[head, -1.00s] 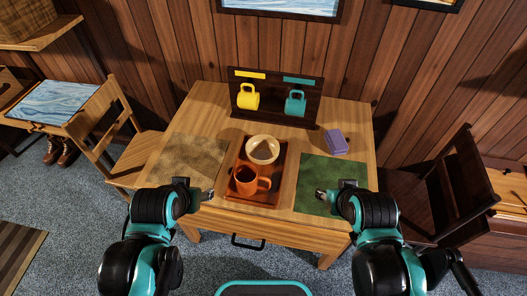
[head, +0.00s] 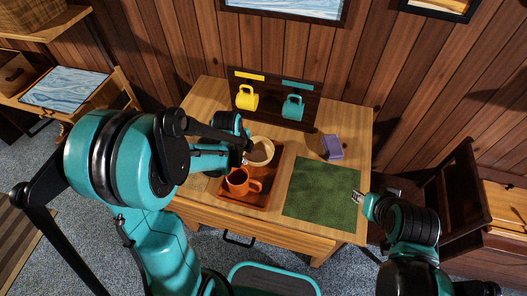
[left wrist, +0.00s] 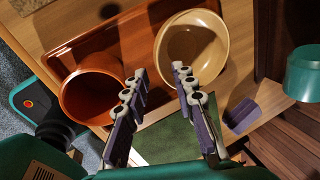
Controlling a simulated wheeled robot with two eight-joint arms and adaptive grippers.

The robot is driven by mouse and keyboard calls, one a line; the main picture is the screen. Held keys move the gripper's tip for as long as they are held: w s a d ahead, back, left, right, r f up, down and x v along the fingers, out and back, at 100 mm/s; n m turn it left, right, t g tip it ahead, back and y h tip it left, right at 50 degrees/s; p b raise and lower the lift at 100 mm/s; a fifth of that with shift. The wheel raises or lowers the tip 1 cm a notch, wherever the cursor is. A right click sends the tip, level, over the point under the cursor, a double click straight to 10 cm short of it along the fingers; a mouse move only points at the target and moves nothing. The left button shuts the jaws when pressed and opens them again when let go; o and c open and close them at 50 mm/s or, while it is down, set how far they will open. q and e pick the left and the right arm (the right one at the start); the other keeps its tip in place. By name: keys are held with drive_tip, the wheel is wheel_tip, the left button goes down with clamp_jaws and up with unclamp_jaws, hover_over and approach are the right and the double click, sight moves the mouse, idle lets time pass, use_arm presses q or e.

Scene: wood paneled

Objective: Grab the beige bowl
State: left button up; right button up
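The beige bowl (head: 262,152) stands upright on the brown tray (head: 268,196), behind the orange mug (head: 238,183). My left gripper (head: 245,158) is at the bowl's left side, partly hidden by my own arm. In the left wrist view the left gripper (left wrist: 160,72) is open and empty. One finger overlaps the near rim of the bowl (left wrist: 200,42) there; the other points between the bowl and the orange mug (left wrist: 88,98). I cannot tell whether a finger touches the bowl. My right gripper (head: 358,197) is at the table's right edge, beside the green mat; its opening is unclear.
A dark rack (head: 272,112) with a yellow mug (head: 246,98) and a teal mug (head: 292,107) stands at the back. A purple block (head: 332,147) lies right of the tray. The green mat (head: 320,190) is clear. A dark chair (head: 445,195) stands at right.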

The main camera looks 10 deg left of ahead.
sight(249, 161)
use_arm(q)
drive_tip(key=b+x, duration=0.1)
drive_tip(key=x, duration=0.2)
drive_tip(key=b+x, duration=0.2)
drive_tip(key=x, duration=0.1)
drive_tip(key=shift+s+d+f, duration=0.1)
drive_tip(key=shift+d+f, duration=0.15)
drive_tip(key=shift+f, duration=0.1)
drive_tip(key=shift+w+f, duration=0.2)
drive_tip(key=shift+f, duration=0.2)
drive_tip(key=shift+r, duration=0.1)
drive_tip(key=shift+c, duration=0.9)
clamp_jaws()
